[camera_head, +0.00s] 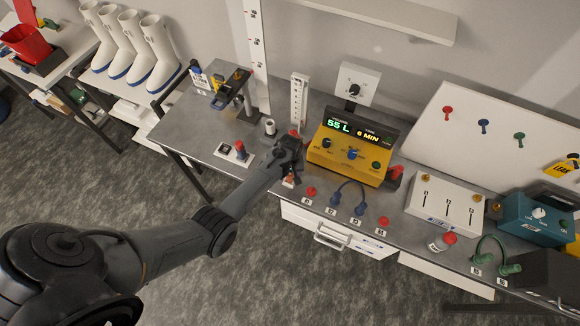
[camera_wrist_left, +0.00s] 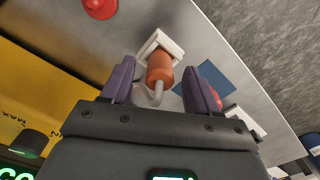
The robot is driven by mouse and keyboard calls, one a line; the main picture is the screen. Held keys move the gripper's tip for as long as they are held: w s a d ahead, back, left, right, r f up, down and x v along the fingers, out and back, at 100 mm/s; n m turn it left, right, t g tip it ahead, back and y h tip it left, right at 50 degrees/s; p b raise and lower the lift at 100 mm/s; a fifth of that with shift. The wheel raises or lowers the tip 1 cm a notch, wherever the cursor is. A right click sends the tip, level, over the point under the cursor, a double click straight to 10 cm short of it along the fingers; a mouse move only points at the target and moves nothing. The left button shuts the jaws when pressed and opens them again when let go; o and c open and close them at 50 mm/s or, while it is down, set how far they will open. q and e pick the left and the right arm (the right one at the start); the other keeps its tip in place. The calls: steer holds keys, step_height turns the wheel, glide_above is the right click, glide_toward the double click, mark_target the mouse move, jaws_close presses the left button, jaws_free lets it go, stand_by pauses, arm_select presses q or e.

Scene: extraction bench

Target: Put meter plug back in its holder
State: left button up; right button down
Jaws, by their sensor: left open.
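The meter plug (camera_wrist_left: 160,68), an orange cylinder with a grey cable, shows in the left wrist view at a white square holder (camera_wrist_left: 172,42). Its far end meets the holder; I cannot tell how deep it sits. My left gripper (camera_wrist_left: 160,82) is open, with one finger on each side of the plug and a gap to both. In the head view my left gripper (camera_head: 287,158) is low over the bench, just left of the yellow meter (camera_head: 345,155). An orange and white piece (camera_head: 289,181) shows just below it. My right gripper is not in view.
The yellow meter stands close to the gripper's right. A white ruled column (camera_head: 298,100) stands behind.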

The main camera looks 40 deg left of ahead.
arm_select(q)
step_height(320, 180, up, 10)
stand_by(0.5)
steer(key=s+d+f+m+g+y+p, duration=0.1)
steer(key=s+f, duration=0.3)
steer(key=s, duration=0.8)
steer(key=s+d+f+m+g, duration=0.1)
steer(key=s+f, duration=0.3)
steer(key=s, duration=0.7)
steer(key=s+d+r+m+t, duration=0.2)
steer(key=s+d+r+m, duration=0.3)
steer(key=r, duration=0.4)
steer(key=w+d+r+m+t, duration=0.1)
steer(key=d+r+m, duration=0.1)
steer(key=r, duration=0.3)
steer(key=w+d+r+m+t+h, duration=0.1)
steer(key=d+r+m+t, duration=0.1)
steer(key=r, duration=0.4)
steer(key=shift+w+d+r+t+p, duration=0.2)
steer(key=shift+w+r+t+p, duration=0.1)
steer(key=shift+w+p, duration=0.1)
